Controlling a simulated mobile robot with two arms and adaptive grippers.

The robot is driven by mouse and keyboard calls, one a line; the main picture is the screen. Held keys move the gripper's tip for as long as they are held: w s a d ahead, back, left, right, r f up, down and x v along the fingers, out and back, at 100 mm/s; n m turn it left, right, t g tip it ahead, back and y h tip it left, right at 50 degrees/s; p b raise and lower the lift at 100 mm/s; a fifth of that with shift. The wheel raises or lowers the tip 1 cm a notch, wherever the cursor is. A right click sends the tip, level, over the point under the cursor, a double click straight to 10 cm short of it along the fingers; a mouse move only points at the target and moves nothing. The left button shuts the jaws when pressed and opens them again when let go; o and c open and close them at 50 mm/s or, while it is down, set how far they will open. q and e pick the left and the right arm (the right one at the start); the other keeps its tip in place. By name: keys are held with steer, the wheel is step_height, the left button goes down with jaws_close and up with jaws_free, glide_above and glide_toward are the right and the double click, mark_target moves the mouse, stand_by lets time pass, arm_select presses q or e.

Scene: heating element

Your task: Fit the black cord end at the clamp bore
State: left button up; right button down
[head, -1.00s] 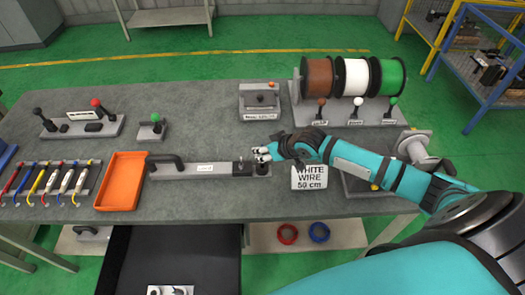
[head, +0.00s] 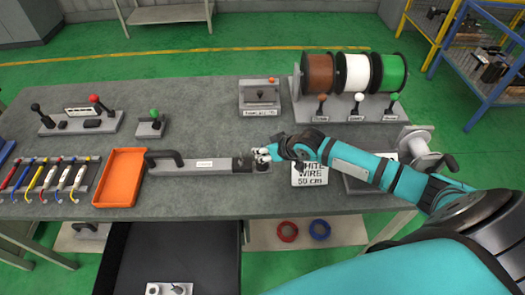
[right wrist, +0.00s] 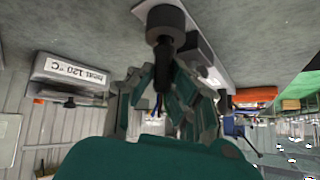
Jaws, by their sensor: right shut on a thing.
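The grey clamp bar (head: 196,166) lies on the bench with a dark clamp block (head: 243,165) near its right end. My right gripper (head: 264,154) is just above that end. In the right wrist view, my right gripper (right wrist: 161,82) is shut around a slim black stem (right wrist: 163,58), which meets a thick black cylinder (right wrist: 165,22) on the bar's end. I cannot tell whether the stem is the cord end or part of the clamp. The clamp bore is not distinguishable. My left gripper is not in view.
A black handle (head: 165,157) rises at the bar's left end beside an orange tray (head: 120,177). A "WHITE WIRE 50 cm" sign (head: 310,175) stands under my right forearm. Wire spools (head: 351,72) stand behind. The bench is clear between the bar and the back fixtures.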

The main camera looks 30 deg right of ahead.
steer(key=shift+f, duration=0.55)
steer(key=c, duration=1.2)
jaws_free()
steer(key=shift+v, duration=6)
steer(key=shift+a, duration=0.1)
